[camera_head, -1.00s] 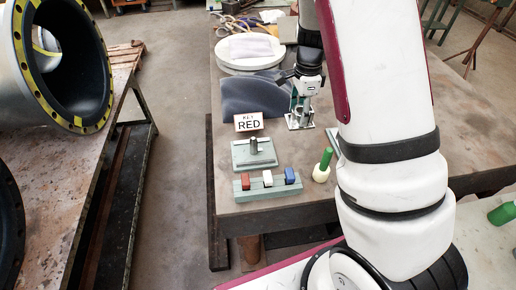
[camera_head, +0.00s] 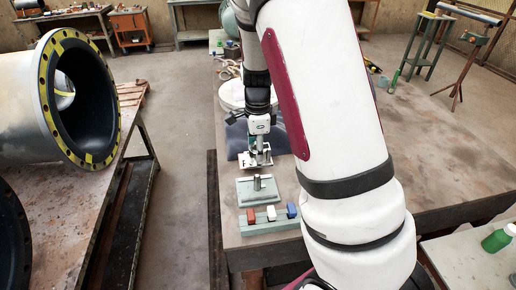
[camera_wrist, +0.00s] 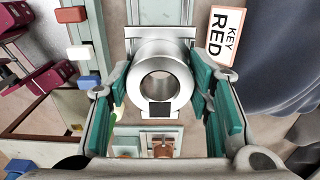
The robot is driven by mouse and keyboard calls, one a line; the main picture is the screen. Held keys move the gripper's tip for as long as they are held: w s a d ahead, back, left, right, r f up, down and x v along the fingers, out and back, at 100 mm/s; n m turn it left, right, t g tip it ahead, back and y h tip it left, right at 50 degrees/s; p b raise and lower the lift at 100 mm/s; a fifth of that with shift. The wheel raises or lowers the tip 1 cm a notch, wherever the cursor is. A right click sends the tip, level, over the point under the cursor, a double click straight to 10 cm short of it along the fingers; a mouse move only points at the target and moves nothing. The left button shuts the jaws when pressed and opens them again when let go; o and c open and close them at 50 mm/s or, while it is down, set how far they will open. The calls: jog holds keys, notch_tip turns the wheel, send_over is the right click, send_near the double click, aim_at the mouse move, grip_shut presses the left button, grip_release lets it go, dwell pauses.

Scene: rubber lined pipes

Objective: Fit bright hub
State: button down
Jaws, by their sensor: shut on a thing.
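My gripper (camera_head: 258,160) is above and just behind the stand in the head view. In the wrist view my gripper (camera_wrist: 162,95) is shut on a bright silver hub (camera_wrist: 143,57), its teal pads on both sides of it. The hub is a ring with a round bore and a dark notch at its lower edge. The grey-green stand (camera_head: 243,193) has a short upright metal post (camera_head: 257,182). The hub is apart from the post in the head view. Red (camera_head: 251,216), white (camera_head: 271,213) and blue (camera_head: 291,210) blocks sit on a rail in front of the stand.
A sign reading KEY RED (camera_wrist: 224,36) lies to the right in the wrist view. A dark curved sheet (camera_head: 280,141) and a pale round disc (camera_head: 232,95) are behind my gripper. A large flanged pipe (camera_head: 48,95) lies on the left bench. My arm covers much of the table's right side.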

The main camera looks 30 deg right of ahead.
aim_at(257, 176)
jog(key=shift+w+a+f+b, duration=0.1)
jog(key=shift+f+b, duration=0.25)
jog(key=shift+f, duration=0.25)
jog(key=shift+w+a+f+b, duration=0.1)
jog(key=shift+f+b, duration=0.2)
jog(key=shift+f, duration=0.3)
jog(key=shift+f+b, duration=0.85)
jog(key=shift+f, duration=0.7)
jog(key=shift+s+f, duration=0.1)
jog(key=shift+f, duration=0.15)
jog(key=shift+f+b, duration=1.95)
jog(key=shift+f, duration=1.9)
jog(key=c, duration=0.7)
grip_release()
